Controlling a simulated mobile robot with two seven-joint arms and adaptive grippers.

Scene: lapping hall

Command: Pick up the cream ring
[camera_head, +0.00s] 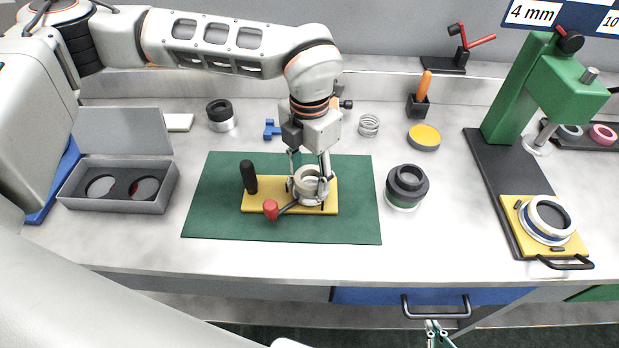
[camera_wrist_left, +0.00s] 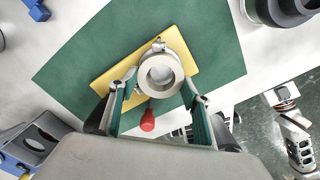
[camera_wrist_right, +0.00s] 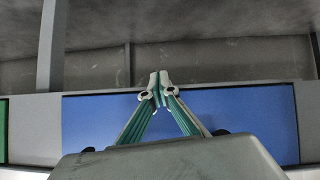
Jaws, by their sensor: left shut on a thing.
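The cream ring (camera_head: 307,180) is at the yellow fixture plate (camera_head: 256,206) on the green mat. It also shows in the left wrist view (camera_wrist_left: 160,73), with the plate beneath it. My left gripper (camera_head: 309,174) comes down from above, its two fingers on opposite sides of the ring and shut on it. Whether the ring is clear of the plate cannot be told. The plate carries a black upright handle (camera_head: 248,177) and a red-knobbed lever (camera_head: 271,208). My right gripper (camera_wrist_right: 160,88) is shut and empty, below the bench front near a blue drawer.
A grey case (camera_head: 110,191) with round dark pieces stands left of the mat (camera_head: 345,231). A dark stacked cylinder (camera_head: 406,187) stands close to its right. The green press (camera_head: 537,100) and a second yellow plate (camera_head: 570,246) with a ring-shaped part are further right.

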